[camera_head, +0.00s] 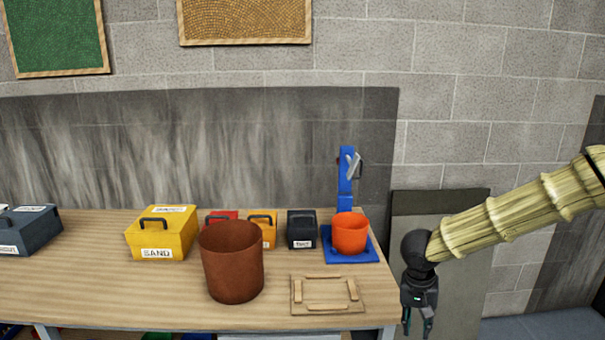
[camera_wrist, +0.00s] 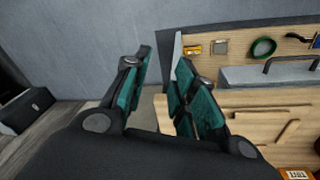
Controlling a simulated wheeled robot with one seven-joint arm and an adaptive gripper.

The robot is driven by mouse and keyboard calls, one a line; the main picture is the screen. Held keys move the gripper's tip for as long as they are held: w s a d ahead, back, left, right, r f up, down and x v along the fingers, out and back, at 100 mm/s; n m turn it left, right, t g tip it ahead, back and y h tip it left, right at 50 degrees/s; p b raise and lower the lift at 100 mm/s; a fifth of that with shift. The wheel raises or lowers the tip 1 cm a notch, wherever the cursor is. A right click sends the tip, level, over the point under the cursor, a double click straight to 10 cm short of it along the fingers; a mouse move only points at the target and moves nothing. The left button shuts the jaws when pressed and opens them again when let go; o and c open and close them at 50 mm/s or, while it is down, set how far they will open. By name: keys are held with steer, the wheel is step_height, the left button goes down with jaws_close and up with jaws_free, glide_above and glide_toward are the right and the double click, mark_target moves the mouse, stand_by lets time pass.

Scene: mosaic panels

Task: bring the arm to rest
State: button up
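My arm, in a straw-coloured ribbed cover, reaches in from the right in the head view. My gripper (camera_head: 417,326) hangs fingers down, just off the right end of the wooden table (camera_head: 375,300). Its two fingers are apart with nothing visible between them. The wrist view also shows my gripper (camera_wrist: 166,62) with a gap between its teal-padded fingers and no object held.
On the table stand a brown pot (camera_head: 232,265), a yellow SAND box (camera_head: 162,235), an orange pot (camera_head: 350,233) on a blue stand (camera_head: 345,190), a dark box (camera_head: 301,230) and a wooden frame (camera_head: 328,308). A grey-green panel (camera_head: 455,285) leans behind my gripper.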

steer(key=s+f+n+t+h+b, duration=0.1)
steer(key=s+f, duration=0.5)
steer(key=f, duration=0.6)
steer(key=s+f+n+t+h, duration=0.1)
steer(key=s+f, duration=0.5)
steer(key=f, duration=0.6)
steer(key=s+a+f+y, duration=0.1)
steer(key=s+f, duration=0.2)
steer(key=s, duration=0.4)
steer(key=s+a+f+n+g+y, duration=0.1)
steer(key=s+a+f, duration=0.1)
steer(key=s, duration=0.5)
steer(key=s+a+f+n+g+y, duration=0.1)
steer(key=s+f, duration=0.3)
steer(key=s, duration=0.4)
steer(key=shift+a+f+y+b, duration=0.3)
steer(key=shift+a+f+b, duration=0.05)
steer(key=shift+a+b, duration=0.05)
steer(key=shift+s, duration=0.1)
